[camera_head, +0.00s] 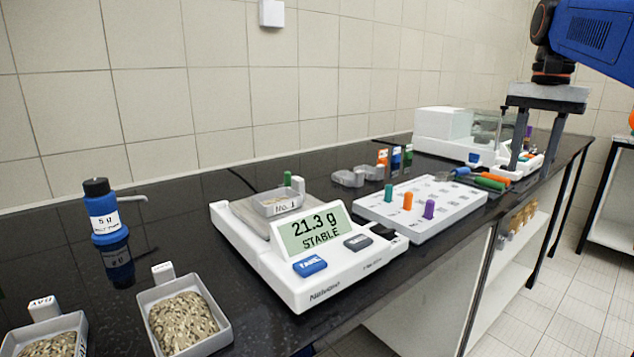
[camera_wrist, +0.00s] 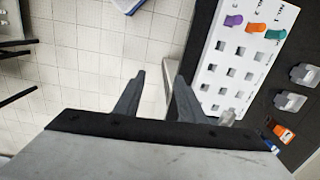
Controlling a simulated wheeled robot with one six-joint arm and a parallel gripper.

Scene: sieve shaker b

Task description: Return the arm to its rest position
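My gripper (camera_head: 537,140) hangs at the upper right of the head view, fingers pointing down, over or in front of the far right part of the black bench. Its two dark fingers stand apart with nothing between them. In the wrist view my gripper (camera_wrist: 158,95) is also open and empty, with pale floor tiles and the bench's edge behind the fingertips. My blue arm comes in from the upper right of the head view.
A balance (camera_head: 330,262) reads 21.3 g and carries a small tray (camera_head: 277,203). A white peg board (camera_head: 455,213) holds coloured pegs. A second white instrument (camera_head: 442,128) stands behind my gripper.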

